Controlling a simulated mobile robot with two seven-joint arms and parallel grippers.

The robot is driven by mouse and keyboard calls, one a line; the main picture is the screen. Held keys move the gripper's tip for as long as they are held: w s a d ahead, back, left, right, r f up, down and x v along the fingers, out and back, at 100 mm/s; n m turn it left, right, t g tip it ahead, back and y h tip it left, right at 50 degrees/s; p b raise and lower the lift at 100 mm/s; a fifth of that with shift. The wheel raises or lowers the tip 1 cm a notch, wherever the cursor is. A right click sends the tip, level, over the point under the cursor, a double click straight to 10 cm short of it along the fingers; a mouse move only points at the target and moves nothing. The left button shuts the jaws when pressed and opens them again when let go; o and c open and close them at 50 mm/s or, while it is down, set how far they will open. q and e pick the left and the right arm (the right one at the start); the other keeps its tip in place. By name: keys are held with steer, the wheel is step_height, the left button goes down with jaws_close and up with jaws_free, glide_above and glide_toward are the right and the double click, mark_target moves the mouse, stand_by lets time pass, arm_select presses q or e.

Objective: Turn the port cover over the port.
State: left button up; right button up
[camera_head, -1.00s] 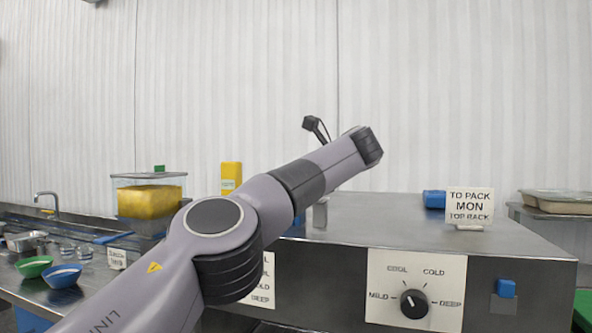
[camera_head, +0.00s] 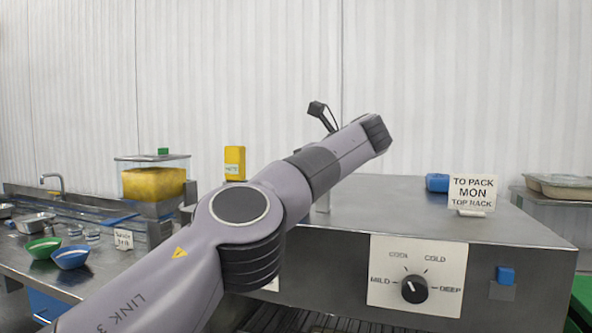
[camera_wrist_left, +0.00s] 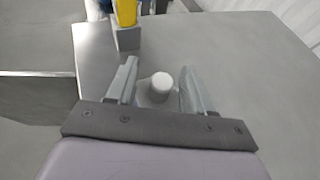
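My left arm crosses the middle of the head view, and its gripper is hidden there behind the arm. In the left wrist view my left gripper (camera_wrist_left: 159,66) is open, with a finger on each side of a short white round-topped knob (camera_wrist_left: 161,80). Gaps show between the knob and both fingers. A grey base, partly hidden, shows around the knob on the metal top. A grey upright piece (camera_head: 323,203) shows below the arm in the head view; I cannot tell what it belongs to. I cannot clearly identify the port or its cover. My right gripper is out of view.
The metal unit (camera_head: 420,215) has a dial (camera_head: 414,289) and a blue tab (camera_head: 505,275) on its front. A sign (camera_head: 473,190) and a blue block (camera_head: 437,182) stand on top. A yellow object (camera_head: 235,163) stands behind my arm; bowls (camera_head: 70,257) sit left.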

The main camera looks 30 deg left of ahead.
arm_select(q)
steer(key=shift+d, duration=0.1)
steer(key=p+v, duration=0.1)
steer(key=v, duration=0.6)
stand_by(0.6)
